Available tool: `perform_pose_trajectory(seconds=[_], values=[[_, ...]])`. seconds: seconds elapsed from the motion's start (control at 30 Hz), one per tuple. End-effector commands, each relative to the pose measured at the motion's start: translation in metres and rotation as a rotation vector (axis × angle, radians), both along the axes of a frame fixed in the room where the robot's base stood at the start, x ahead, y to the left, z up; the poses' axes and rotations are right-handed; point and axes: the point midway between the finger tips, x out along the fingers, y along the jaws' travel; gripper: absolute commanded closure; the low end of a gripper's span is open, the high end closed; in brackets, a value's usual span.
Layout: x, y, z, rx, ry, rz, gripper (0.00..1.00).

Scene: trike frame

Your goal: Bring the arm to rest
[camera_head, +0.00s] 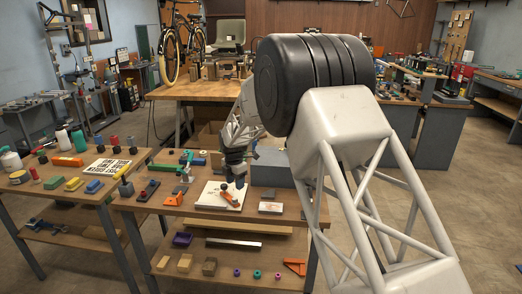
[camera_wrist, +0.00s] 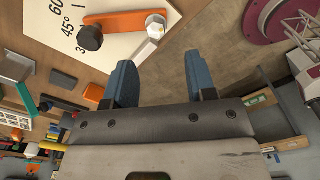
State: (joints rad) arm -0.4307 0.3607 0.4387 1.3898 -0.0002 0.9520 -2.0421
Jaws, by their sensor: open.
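My gripper (camera_head: 236,180) hangs at the end of my arm over the middle of the front wooden table, close above a white plate (camera_head: 208,198). In the wrist view my gripper (camera_wrist: 160,78) has two blue fingers spread apart, with nothing between them. The white plate (camera_wrist: 62,12) there carries angle marks, an orange lever (camera_wrist: 122,18), a dark knob (camera_wrist: 90,38) and a pale hex bolt head (camera_wrist: 155,30). The orange lever also shows in the head view (camera_head: 229,199), just below the fingers. Touch between gripper and plate cannot be told.
A grey box (camera_head: 271,167) stands right behind the gripper. A small block with a pale top (camera_head: 270,207) lies right of the plate. Tools with green and orange parts (camera_head: 172,198) lie left. A left table (camera_head: 40,190) holds bottles and blocks. Open floor (camera_head: 410,215) lies right.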

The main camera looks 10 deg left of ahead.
Motion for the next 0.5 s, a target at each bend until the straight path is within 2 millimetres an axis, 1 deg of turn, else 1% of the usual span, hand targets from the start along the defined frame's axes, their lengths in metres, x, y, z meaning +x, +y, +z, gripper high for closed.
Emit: perform_pose_trajectory(seconds=[0.17, 0.27, 0.5], values=[[-0.01, -0.02, 0.023, 0.004, -0.01, -0.083, 0.49], [-0.019, -0.039, 0.042, 0.008, -0.016, -0.16, 0.49], [-0.053, -0.091, 0.091, 0.02, -0.035, -0.393, 0.49]])
